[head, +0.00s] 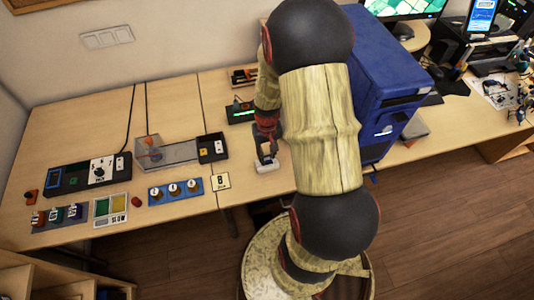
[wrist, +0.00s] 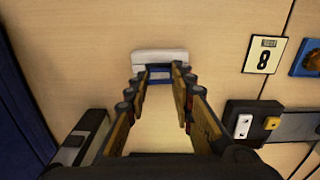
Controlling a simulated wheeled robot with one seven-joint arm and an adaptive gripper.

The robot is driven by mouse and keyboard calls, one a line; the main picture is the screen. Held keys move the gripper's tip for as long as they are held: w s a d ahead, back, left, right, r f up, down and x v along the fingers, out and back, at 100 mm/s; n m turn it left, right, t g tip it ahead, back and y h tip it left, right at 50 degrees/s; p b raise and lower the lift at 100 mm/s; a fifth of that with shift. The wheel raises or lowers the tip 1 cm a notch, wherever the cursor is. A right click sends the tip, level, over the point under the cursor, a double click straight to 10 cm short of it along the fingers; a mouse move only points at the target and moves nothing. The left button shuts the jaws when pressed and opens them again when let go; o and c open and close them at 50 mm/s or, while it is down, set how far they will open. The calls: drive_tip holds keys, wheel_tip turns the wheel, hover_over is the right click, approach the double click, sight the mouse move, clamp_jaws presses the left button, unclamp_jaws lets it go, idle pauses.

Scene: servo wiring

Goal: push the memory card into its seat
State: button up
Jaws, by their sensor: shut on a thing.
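My gripper (wrist: 159,75) points at the table, its two fingers closed in on a small blue piece that I take to be the memory card (wrist: 159,69). A white block (wrist: 160,56), perhaps its seat, lies just beyond the fingertips in the wrist view. The card appears right against the block, but I cannot tell whether it is inside it or only touching. In the head view my gripper (head: 266,150) is above the white block (head: 268,166) near the table's front edge, and the card is too small to make out.
A black module with white and yellow keys (wrist: 252,124) stands right of my gripper in the wrist view. A sign marked 8 (head: 220,181) lies left of the block. A blue case (head: 390,80) stands to the right. Bare wood surrounds the block.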

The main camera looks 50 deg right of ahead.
sight(267, 156)
drive_tip(key=shift+f+b, duration=0.45)
drive_tip(key=shift+f, duration=0.45)
drive_tip(key=o, duration=0.8)
drive_tip(key=shift+c, duration=0.2)
drive_tip(key=shift+r, duration=0.1)
wheel_tip(267, 156, up, 12)
idle(0.4)
